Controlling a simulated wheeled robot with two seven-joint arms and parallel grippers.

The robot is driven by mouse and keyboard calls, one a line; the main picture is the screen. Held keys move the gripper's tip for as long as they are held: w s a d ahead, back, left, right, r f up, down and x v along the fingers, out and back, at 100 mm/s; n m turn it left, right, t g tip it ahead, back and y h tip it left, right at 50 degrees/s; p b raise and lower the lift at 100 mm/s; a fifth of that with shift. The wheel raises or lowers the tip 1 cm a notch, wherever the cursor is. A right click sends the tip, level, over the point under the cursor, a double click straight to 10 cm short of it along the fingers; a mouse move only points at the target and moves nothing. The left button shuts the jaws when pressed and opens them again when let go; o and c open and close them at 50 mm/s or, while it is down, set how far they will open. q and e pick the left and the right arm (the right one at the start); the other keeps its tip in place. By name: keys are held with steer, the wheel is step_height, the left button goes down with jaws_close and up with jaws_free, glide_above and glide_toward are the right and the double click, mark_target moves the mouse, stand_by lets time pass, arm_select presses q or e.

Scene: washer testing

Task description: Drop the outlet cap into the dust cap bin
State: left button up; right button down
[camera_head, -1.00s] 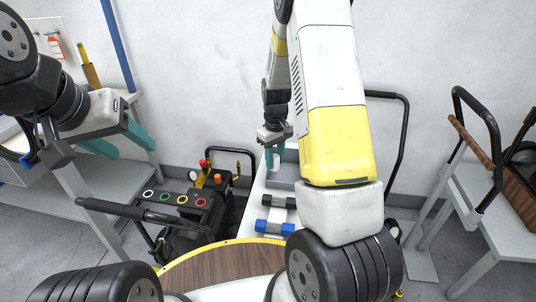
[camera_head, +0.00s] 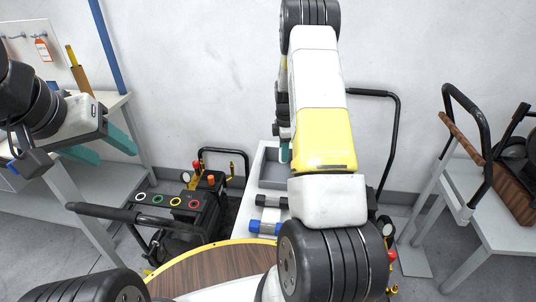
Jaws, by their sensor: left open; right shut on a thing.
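My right gripper (camera_head: 284,151) is mostly hidden behind my own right arm; a teal finger shows over the grey open bin. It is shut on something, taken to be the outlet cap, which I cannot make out. The grey bin (camera_head: 262,169), likely the dust cap bin, sits at the back of the white table, its right side hidden by my arm. My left gripper (camera_head: 104,151) is open and empty at the left, its teal fingers spread, away from the bin.
A blue-ended cylinder (camera_head: 265,227) and a black-ended one (camera_head: 268,201) lie on the white table (camera_head: 246,208) in front of the bin. A black machine with coloured rings (camera_head: 176,206) stands left of it. A cart (camera_head: 466,150) and side table are at the right.

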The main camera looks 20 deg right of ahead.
steer(key=shift+f, duration=1.25)
steer(key=c, duration=0.9)
jaws_free()
steer(key=shift+c, duration=0.2)
steer(key=shift+r, duration=3.95)
